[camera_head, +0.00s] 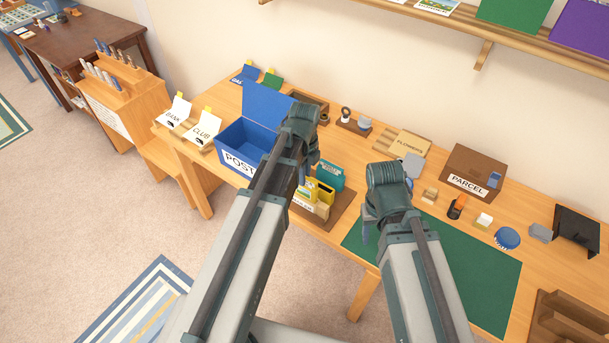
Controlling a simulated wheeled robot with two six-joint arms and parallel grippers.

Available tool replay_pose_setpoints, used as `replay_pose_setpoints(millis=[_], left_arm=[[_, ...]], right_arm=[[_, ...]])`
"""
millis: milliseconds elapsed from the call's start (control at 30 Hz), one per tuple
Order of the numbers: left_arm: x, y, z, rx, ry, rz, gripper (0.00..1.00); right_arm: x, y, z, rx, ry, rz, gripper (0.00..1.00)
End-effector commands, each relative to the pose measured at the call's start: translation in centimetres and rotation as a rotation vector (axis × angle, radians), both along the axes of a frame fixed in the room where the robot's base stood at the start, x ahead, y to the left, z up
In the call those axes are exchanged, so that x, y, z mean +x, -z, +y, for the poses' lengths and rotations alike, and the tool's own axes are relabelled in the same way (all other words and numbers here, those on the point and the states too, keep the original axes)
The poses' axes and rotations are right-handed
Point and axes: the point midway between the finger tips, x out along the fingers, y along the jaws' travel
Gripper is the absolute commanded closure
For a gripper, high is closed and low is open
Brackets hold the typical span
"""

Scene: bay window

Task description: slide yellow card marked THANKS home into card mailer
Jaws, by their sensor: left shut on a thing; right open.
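A yellow card (307,189) shows just below my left gripper (302,178), at the upright holders near the table's front edge. Its lettering is too small to read. My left gripper is shut on it, though the arm hides most of the fingers. A tan cardboard piece (321,211), which looks like the card mailer, stands right below the card on a brown mat (342,212). I cannot tell how far the card is inside it. My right gripper (368,232) is open and empty above the left part of the green mat (480,268).
A blue POST box (232,143) with a raised lid stands left of my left arm. A teal holder (331,174) and another yellow piece (325,193) stand close by the card. A PARCEL box (475,168) and small desk items lie at the right. The green mat is mostly clear.

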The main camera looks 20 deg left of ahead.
Motion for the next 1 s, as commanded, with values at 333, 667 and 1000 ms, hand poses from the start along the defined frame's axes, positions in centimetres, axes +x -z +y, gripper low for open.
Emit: replay_pose_setpoints(millis=[333, 667, 1000], left_arm=[[0.0, 1.0, 0.0, 0.000, 0.000, 0.000, 1.00], [0.0, 1.7, 0.0, 0.000, 0.000, 0.000, 1.00], [0.0, 2.6, 0.0, 0.000, 0.000, 0.000, 1.00]], right_arm=[[0.0, 1.0, 0.0, 0.000, 0.000, 0.000, 0.50], [0.0, 1.8, 0.0, 0.000, 0.000, 0.000, 0.50], [0.0, 2.6, 0.0, 0.000, 0.000, 0.000, 0.50]])
